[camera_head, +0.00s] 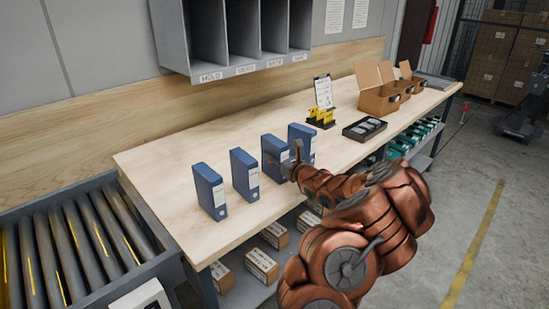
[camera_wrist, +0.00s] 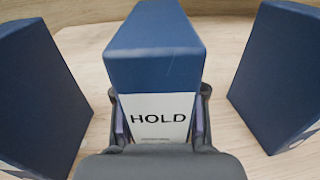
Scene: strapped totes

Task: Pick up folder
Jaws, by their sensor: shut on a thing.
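Several blue folders stand upright in a row on the wooden table. My gripper (camera_head: 292,165) reaches the third folder from the left (camera_head: 272,153). In the wrist view this folder (camera_wrist: 155,52) has a white label reading HOLD, and the fingers of my gripper (camera_wrist: 160,125) are shut on its two sides. The folder is upright; I cannot tell whether it touches the table. The other folders stand apart from it: the leftmost (camera_head: 209,188), the second (camera_head: 243,172) and the rightmost (camera_head: 303,138), which is partly behind my arm.
A grey shelf unit (camera_head: 292,64) with labelled slots hangs above the table (camera_head: 175,151). A black tray (camera_head: 364,129), yellow items (camera_head: 321,116) and open cardboard boxes (camera_head: 379,98) stand to the right. A roller conveyor (camera_head: 75,240) is at left. Boxes (camera_head: 262,265) lie on the lower shelf.

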